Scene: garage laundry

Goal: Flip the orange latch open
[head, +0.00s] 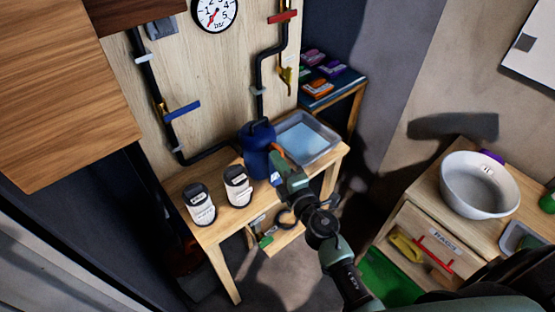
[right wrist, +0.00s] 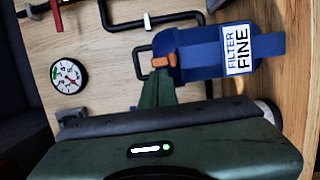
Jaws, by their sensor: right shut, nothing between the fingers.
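The blue filter canister (head: 255,152) stands on the wooden workbench (head: 222,218). It also shows in the right wrist view (right wrist: 203,62), with a white label reading "FILTER FINE". The small orange latch (right wrist: 160,62) is on the canister's side, just beyond my fingertips. In the head view an orange part (head: 278,150) shows between the canister and my gripper. My right gripper (head: 278,163) is shut and empty, its tips close to the latch; I cannot tell whether they touch it. It shows in the right wrist view (right wrist: 159,80). My left gripper is not in view.
Two white jars with dark lids (head: 199,204) stand left of the canister. Black pipes with a blue lever (head: 183,110) run on the wall panel. A white basin (head: 479,184) sits on the right cabinet.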

